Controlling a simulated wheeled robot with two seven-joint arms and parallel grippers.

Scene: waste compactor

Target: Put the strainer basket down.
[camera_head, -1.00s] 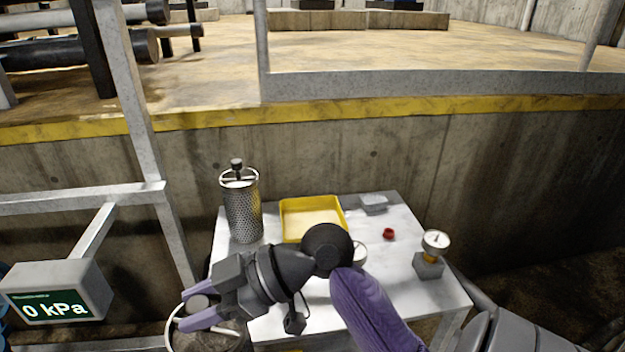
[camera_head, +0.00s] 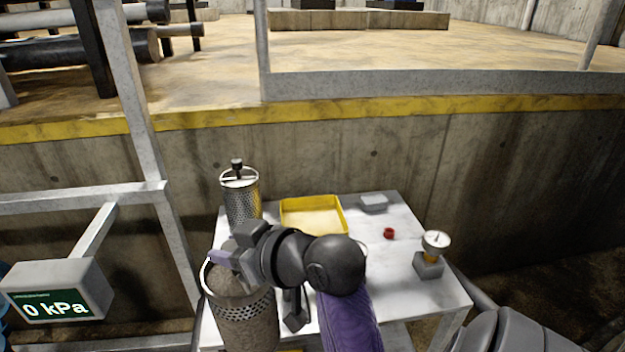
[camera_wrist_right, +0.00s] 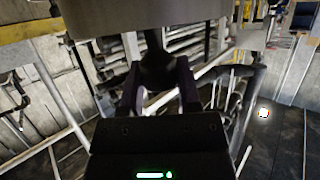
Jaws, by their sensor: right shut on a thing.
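The held strainer basket (camera_head: 245,318) is a dirty brown-grey cylinder with perforated holes and a wire bail. In the head view it hangs upright at the table's left front, and its bottom is cut off by the frame edge. My right gripper (camera_head: 224,262) is shut on the black knob at its top; the wrist view shows this knob (camera_wrist_right: 158,68) between the two fingers, with the grey basket wall (camera_wrist_right: 140,16) beyond. Whether the basket touches anything below is hidden. My left gripper is not in view.
A clean perforated basket (camera_head: 241,203) stands on the white table (camera_head: 395,275) at the back left. A yellow tray (camera_head: 341,222), grey block (camera_head: 373,203), red ring (camera_head: 389,233) and gauge (camera_head: 435,243) are also there. A grey display (camera_head: 58,292) reads 0 kPa. The table's front middle is partly clear.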

